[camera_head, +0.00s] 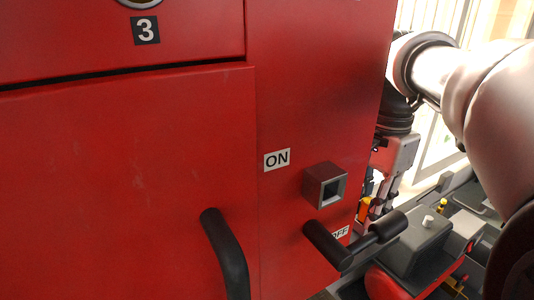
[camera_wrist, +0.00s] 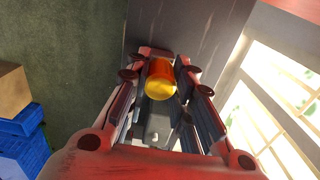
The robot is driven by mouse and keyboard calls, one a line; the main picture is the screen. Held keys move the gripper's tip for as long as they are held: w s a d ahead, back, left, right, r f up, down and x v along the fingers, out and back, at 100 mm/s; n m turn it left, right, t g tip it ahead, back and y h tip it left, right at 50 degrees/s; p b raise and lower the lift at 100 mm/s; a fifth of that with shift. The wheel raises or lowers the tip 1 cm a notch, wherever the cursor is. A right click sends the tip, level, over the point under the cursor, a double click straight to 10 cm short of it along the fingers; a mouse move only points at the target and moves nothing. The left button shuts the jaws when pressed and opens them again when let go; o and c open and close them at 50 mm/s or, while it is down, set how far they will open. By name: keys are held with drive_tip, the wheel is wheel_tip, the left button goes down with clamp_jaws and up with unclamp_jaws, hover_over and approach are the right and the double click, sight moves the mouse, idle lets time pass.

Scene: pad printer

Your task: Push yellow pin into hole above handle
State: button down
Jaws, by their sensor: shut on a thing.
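The yellow pin (camera_wrist: 161,80) is between the fingers of my gripper (camera_wrist: 162,75) in the wrist view, its round yellow end towards the camera and its side orange. In the head view a bit of the pin (camera_head: 363,208) shows at the fingertips of my gripper (camera_head: 373,205), just past the right edge of the red cabinet. The grey square block with the hole (camera_head: 331,190) stands out from the cabinet front, left of my gripper and apart from it. The black handle (camera_head: 328,243) is below the block, its grip pointing right, beside the partly covered OFF label.
The red cabinet (camera_head: 130,180) fills the left, with an ON label (camera_head: 277,160) and a curved black door handle (camera_head: 228,255). Grey and red equipment (camera_head: 415,245) stands at lower right. Blue crates (camera_wrist: 22,140) and a cardboard box (camera_wrist: 12,90) show in the wrist view.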

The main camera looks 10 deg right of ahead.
drive_tip(key=shift+r+p, duration=2.5)
drive_tip(key=shift+r, duration=0.05)
drive_tip(key=shift+f, duration=0.1)
